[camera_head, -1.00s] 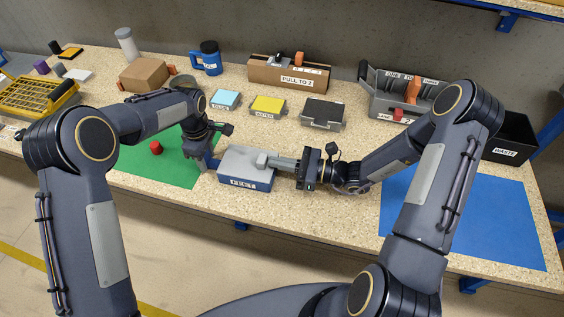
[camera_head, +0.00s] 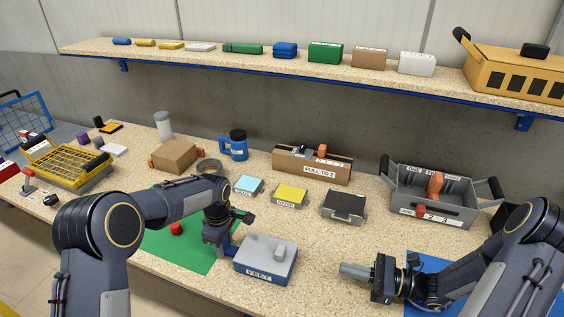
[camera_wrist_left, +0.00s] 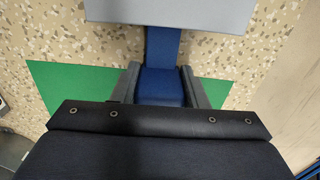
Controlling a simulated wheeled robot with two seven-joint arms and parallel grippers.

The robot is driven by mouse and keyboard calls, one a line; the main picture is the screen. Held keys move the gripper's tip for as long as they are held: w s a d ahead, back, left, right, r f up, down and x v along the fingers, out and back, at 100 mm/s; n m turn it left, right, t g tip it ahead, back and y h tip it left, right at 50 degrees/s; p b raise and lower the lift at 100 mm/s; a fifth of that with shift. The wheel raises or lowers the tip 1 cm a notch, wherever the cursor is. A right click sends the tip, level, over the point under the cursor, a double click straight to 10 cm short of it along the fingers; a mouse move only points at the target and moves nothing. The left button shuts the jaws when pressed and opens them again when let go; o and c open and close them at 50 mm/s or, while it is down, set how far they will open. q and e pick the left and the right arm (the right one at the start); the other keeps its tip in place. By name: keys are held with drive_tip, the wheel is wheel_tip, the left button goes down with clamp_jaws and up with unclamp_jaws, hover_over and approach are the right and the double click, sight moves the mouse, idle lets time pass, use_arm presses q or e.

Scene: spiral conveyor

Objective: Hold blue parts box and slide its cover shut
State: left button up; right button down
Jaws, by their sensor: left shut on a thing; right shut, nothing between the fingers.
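The blue parts box (camera_head: 262,273) sits on the worktop with a white label on its front. Its grey cover (camera_head: 262,246) with a raised knob (camera_head: 281,254) lies over the top, and no open gap shows. My left gripper (camera_head: 226,246) is at the box's left end. In the left wrist view its fingers (camera_wrist_left: 162,88) are shut on the blue handle (camera_wrist_left: 161,82) that sticks out from the box, with the grey cover above. My right gripper (camera_head: 350,270) is shut and empty, to the right of the box and apart from it, pointing left.
A green mat (camera_head: 190,250) with a red piece (camera_head: 176,229) lies left of the box. Behind stand a blue tin (camera_head: 249,185), a yellow tin (camera_head: 290,195) and a dark case (camera_head: 344,205). A grey tote (camera_head: 433,203) is at right. Bare worktop separates box and right gripper.

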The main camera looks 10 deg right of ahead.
use_arm(q)
drive_tip(key=shift+s+f, duration=0.1)
drive_tip(key=shift+f, duration=0.1)
drive_tip(key=o, duration=1.4)
drive_tip(key=shift+r, duration=0.1)
drive_tip(key=shift+r, duration=0.15)
wheel_tip(320, 180, up, 12)
drive_tip(key=shift+f, duration=0.15)
